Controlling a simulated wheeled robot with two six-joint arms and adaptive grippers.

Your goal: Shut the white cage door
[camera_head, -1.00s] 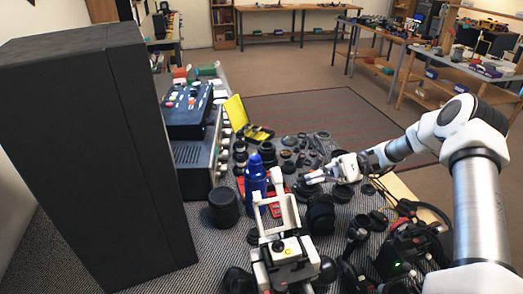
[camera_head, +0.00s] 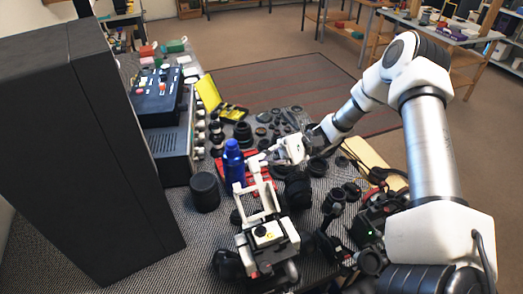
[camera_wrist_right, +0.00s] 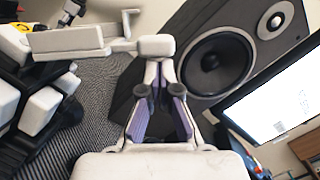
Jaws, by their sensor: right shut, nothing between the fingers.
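The white cage door (camera_head: 240,204) is an open frame standing up from the white cage (camera_head: 268,240) near the front of the table in the head view. It stands tilted, its top end away from the cage body. My right gripper (camera_head: 268,158) is shut and empty, just right of the door's top end. In the right wrist view the door (camera_wrist_right: 70,41) crosses the upper left. Its blocky end lies right by the shut fingertips (camera_wrist_right: 156,66); I cannot tell whether they touch. My left gripper is not in view.
A blue bottle (camera_head: 233,165) stands close behind the door, and a dark round lens part (camera_head: 204,191) is to its left. A tall black speaker (camera_head: 95,150) fills the left. Several lens parts and a black device (camera_head: 378,222) crowd the right side.

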